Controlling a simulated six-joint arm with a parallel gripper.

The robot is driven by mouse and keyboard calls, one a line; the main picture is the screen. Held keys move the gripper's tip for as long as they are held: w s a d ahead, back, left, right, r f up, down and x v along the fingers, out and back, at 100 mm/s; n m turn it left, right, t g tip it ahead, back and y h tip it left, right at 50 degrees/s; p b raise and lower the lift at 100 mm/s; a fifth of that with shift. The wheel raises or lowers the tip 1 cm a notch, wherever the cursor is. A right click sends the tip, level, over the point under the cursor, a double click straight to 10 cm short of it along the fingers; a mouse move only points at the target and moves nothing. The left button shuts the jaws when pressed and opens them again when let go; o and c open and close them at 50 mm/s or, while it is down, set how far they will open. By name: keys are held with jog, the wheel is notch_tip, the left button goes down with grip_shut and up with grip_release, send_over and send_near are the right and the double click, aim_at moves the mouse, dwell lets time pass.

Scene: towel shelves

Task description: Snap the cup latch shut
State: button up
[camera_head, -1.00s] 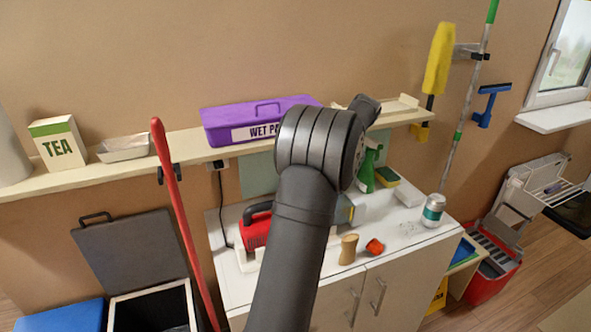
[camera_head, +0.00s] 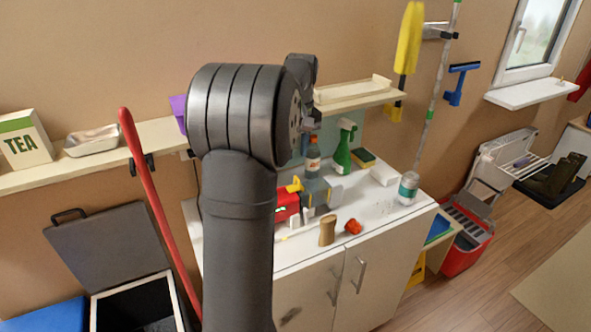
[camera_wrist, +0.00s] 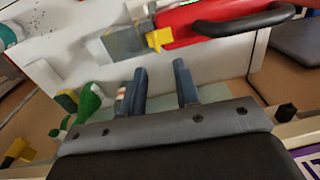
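A red appliance body (camera_head: 287,204) lies on the white cabinet top, partly hidden behind my arm. A grey, boxy cup (camera_head: 318,196) is at its right end. A small yellow latch (camera_head: 295,185) stands up where the two meet. In the wrist view the red body (camera_wrist: 205,20) has a black handle, the yellow latch (camera_wrist: 158,39) sticks out at the joint, and the grey cup (camera_wrist: 124,42) is to its left. My gripper (camera_wrist: 160,68) is open and empty, its fingertips apart from the latch. The head view hides its fingers.
A tan cylinder (camera_head: 327,231) and a small red object (camera_head: 353,227) lie near the cabinet's front edge. A wall shelf (camera_head: 355,94) runs above. A red pole (camera_head: 150,190) leans left.

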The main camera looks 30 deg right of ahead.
send_over(295, 187)
notch_tip(295, 187, down, 7)
jog(key=shift+d+r, duration=0.1)
